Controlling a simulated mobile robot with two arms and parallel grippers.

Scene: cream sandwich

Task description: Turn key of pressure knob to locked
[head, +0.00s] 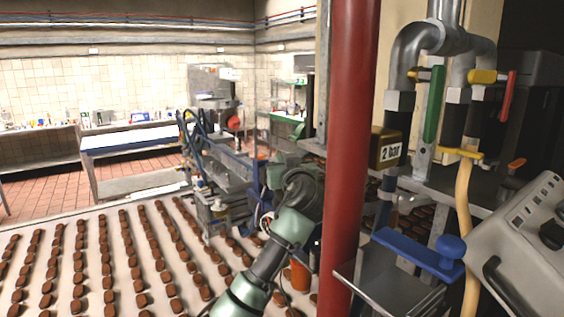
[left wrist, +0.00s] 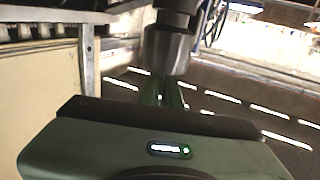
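My left arm reaches in from the bottom of the head view, and its green and dark gripper (head: 280,163) is beside the machine, left of the red column. In the left wrist view, the two narrow green fingers (left wrist: 163,92) are close together. Their tips meet the lower edge of a metal cylinder with a dark upper part (left wrist: 168,45), which may be part of the pressure knob. I cannot tell whether they touch or grip it. No key is clearly visible, and its position cannot be read. My right gripper is not in view.
A red column (head: 350,130) stands close to my left arm. Right of it are a "2 bar" box (head: 388,150), pipes with a green valve handle (head: 433,104) and a red one (head: 508,97), and a grey control box (head: 525,255). A conveyor (head: 90,212) carries rows of brown biscuits.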

